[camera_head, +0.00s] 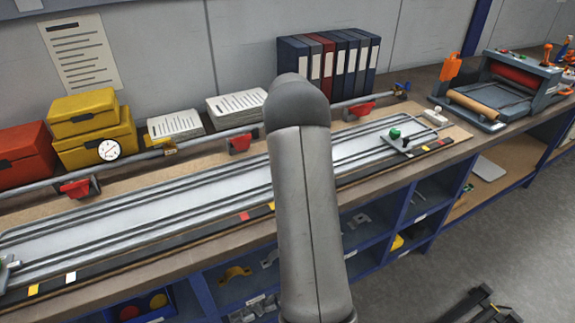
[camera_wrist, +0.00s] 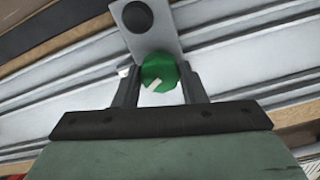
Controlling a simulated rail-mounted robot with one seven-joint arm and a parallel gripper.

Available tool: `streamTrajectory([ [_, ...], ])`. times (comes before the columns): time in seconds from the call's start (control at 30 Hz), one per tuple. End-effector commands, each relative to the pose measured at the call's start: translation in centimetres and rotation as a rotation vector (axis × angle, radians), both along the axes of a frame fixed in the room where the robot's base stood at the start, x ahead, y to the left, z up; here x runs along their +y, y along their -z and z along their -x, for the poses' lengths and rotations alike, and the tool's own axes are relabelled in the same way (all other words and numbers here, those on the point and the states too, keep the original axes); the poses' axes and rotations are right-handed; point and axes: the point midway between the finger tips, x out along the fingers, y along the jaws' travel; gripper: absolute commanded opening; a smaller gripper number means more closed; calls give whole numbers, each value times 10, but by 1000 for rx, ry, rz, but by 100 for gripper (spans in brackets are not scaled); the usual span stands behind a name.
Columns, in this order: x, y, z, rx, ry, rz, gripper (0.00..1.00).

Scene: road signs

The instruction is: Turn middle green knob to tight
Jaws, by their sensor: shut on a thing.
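In the wrist view, a round green knob (camera_wrist: 160,69) sits between the two fingers of my gripper (camera_wrist: 157,83). My gripper is shut on it. A white mark on the knob slants toward the lower left. The knob is at the near end of a light grey plate (camera_wrist: 160,43) that has a dark round piece at its far end. In the head view, my arm covers the middle of the rail bench, so my gripper and this knob are hidden there. Another green knob (camera_head: 394,133) stands at the right end of the rails.
Long pale rails (camera_head: 130,222) run along the bench. Red clamps (camera_head: 240,143) hold a grey pipe behind them. A round dial (camera_head: 109,150), yellow boxes (camera_head: 95,138), paper stacks (camera_head: 175,125) and binders (camera_head: 345,62) stand at the back. A roller press (camera_head: 505,90) is at the right.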

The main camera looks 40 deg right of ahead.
Motion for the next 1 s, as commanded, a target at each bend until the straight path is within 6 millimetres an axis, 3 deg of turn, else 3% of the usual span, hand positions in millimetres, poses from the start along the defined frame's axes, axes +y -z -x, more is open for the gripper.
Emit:
streamTrajectory([
  [0.5,0,-1,-1,-3,409,2,15],
  [1.0,0,-1,-1,-4,537,1,15],
])
